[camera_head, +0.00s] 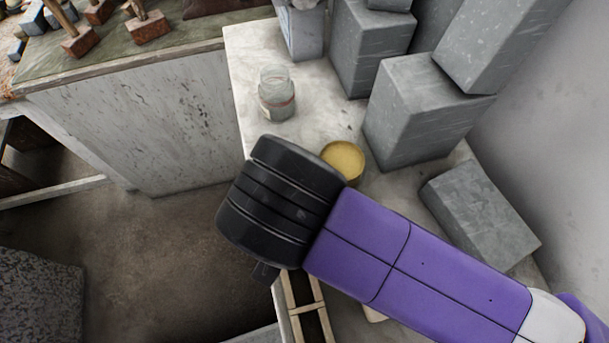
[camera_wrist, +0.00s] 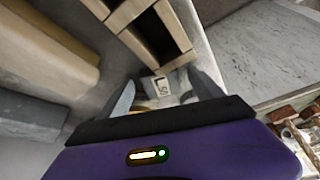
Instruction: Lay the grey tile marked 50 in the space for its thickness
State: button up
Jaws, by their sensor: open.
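My gripper (camera_wrist: 161,80) is open in the wrist view, its two grey fingers spread apart. A small pale tile (camera_wrist: 161,86) with a dark marking shows between the fingers; I cannot read the marking surely. Other small light pieces lie close by it, partly hidden by my gripper. A wooden rack (camera_wrist: 180,60) with dark open compartments stands just beyond the tile. The rack also shows in the head view (camera_head: 292,300), partly behind my arm. There my gripper (camera_head: 265,272) points down and its fingers are mostly hidden. I cannot make out a grey tile marked 50.
A glass jar (camera_head: 277,95) and a yellow round tin (camera_head: 344,160) stand on the pale bench (camera_head: 255,50). Large grey blocks (camera_head: 425,110) crowd the right side. In the wrist view a tan block (camera_wrist: 50,50) and a grey block (camera_wrist: 30,115) lie at left.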

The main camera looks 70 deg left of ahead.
jog(key=shift+c, duration=0.2)
jog(key=c, duration=1.4)
grip_shut()
jog(key=shift+r, duration=0.15)
